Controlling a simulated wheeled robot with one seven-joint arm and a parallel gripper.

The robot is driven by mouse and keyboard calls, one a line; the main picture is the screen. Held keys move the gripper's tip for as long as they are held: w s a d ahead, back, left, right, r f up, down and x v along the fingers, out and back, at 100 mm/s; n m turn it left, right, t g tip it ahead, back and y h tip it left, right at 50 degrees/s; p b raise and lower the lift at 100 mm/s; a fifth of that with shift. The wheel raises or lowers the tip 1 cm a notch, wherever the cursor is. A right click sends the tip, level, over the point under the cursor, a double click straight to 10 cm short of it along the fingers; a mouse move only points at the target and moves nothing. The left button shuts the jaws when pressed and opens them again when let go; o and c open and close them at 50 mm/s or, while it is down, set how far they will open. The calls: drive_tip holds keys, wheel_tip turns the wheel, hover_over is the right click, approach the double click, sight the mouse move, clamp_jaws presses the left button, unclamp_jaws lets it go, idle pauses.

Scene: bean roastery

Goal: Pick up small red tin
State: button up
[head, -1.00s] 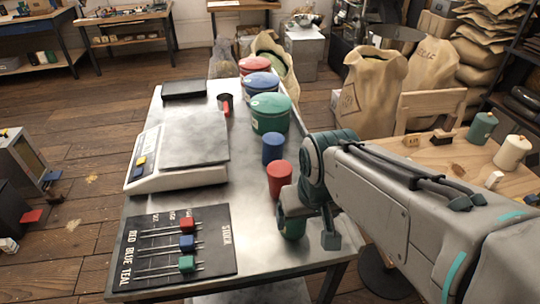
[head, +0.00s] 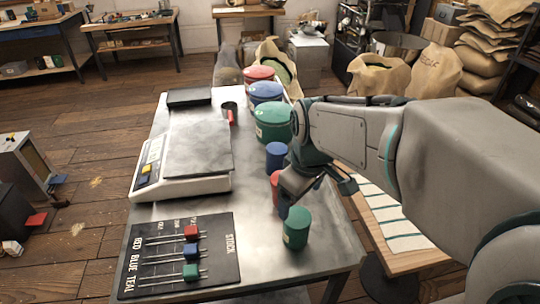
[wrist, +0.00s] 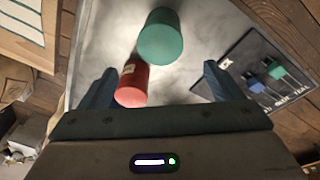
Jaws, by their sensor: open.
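The small red tin (head: 274,184) stands on the metal table between a small blue tin (head: 276,155) and a small green tin (head: 296,228). My gripper (head: 318,194) is open above and beside it and hides much of it in the head view. In the wrist view the red tin (wrist: 132,82) lies between my open fingers (wrist: 155,88), closer to the left finger. The green tin (wrist: 161,37) is beyond it. I cannot tell how high the fingertips are above the table.
A white scale (head: 182,185) stands left of the tins. Large red, blue and green (head: 273,122) lidded tubs line the back. A red-handled scoop (head: 230,115) lies near them. A wooden table (head: 400,262) is at right.

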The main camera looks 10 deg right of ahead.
drive_tip(key=w+n+g+p, duration=0.1)
drive_tip(key=w+n, duration=0.5)
drive_tip(key=n, duration=0.1)
drive_tip(key=w+n+g+p, duration=0.1)
drive_tip(key=w+n+p, duration=0.1)
drive_tip(key=w+n, duration=0.5)
drive_tip(key=shift+a+r, duration=0.1)
drive_tip(key=shift+a, duration=0.1)
drive_tip(key=shift+w+n, duration=0.35)
drive_tip(key=shift+n, duration=0.25)
drive_tip(key=shift+w+f, duration=0.1)
drive_tip(key=shift+f, duration=0.2)
wheel_tip(320, 180, down, 8)
drive_tip(key=shift+r+p, duration=0.1)
drive_tip(key=shift+p, duration=0.35)
drive_tip(key=shift+w+d+f+p, duration=0.1)
drive_tip(key=shift+f+p, duration=0.25)
drive_tip(key=shift+f, duration=1.1)
drive_tip(key=shift+w+d+f+p, duration=0.1)
drive_tip(key=shift+f+p, duration=0.2)
drive_tip(key=shift+f, duration=1.15)
drive_tip(key=c, duration=1.2)
drive_tip(key=shift+r, duration=0.1)
